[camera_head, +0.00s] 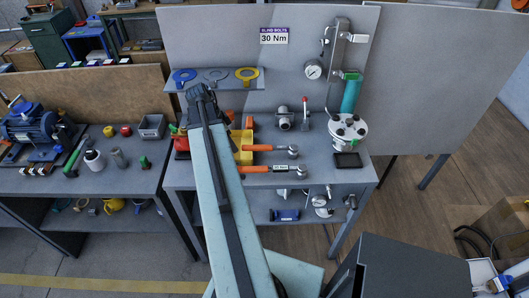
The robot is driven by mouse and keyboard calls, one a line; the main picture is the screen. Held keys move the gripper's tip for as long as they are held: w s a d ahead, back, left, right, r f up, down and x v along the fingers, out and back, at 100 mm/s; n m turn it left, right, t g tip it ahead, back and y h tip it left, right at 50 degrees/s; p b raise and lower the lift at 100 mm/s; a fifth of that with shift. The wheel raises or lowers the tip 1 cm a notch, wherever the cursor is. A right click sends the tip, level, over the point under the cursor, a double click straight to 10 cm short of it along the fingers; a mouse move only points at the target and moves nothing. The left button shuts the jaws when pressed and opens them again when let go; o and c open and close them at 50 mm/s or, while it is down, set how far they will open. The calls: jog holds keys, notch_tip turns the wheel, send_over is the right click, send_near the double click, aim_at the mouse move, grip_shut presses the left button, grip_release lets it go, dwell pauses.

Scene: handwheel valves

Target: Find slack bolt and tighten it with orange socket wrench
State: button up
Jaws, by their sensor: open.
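Two orange-handled wrenches lie side by side on the grey bench, an upper one (262,148) and a lower one (259,169). Their metal heads point right. The label on the lower one is too small to read. A white round flange cover (348,129) with several dark bolts stands at the bench's right, under a green pipe (351,94). I cannot tell which bolt is slack. My gripper (198,92) is open above the back left of the bench, left of the wrenches and far from the flange. My arm hides part of the bench.
A sign (273,35) on the back panel reads 30 Nm. A shelf (226,86) holds blue, grey and yellow rings. A yellow object (242,144), a small valve (284,120) and a black tray (347,160) stand on the bench. A second bench (128,180) is at left.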

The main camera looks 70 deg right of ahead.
aim_at(263, 145)
jog(key=s+d+m, duration=0.1)
jog(key=s+d, duration=0.1)
jog(key=s, duration=0.1)
jog(key=s+d+m, duration=0.2)
jog(key=s, duration=0.1)
jog(key=s+d+m+g, duration=0.1)
jog(key=s+m, duration=0.1)
jog(key=s, duration=0.2)
jog(key=shift+d+f, duration=0.1)
jog(key=shift+d, duration=0.3)
jog(key=b+x, duration=0.2)
jog(key=shift+f+b, duration=0.35)
jog(key=shift+b, duration=0.05)
jog(key=b+x, duration=0.5)
jog(key=shift+s+a+f, duration=0.15)
jog(key=shift+a+f, duration=0.05)
jog(key=shift+a, duration=0.05)
jog(key=shift+r, duration=0.2)
grip_shut()
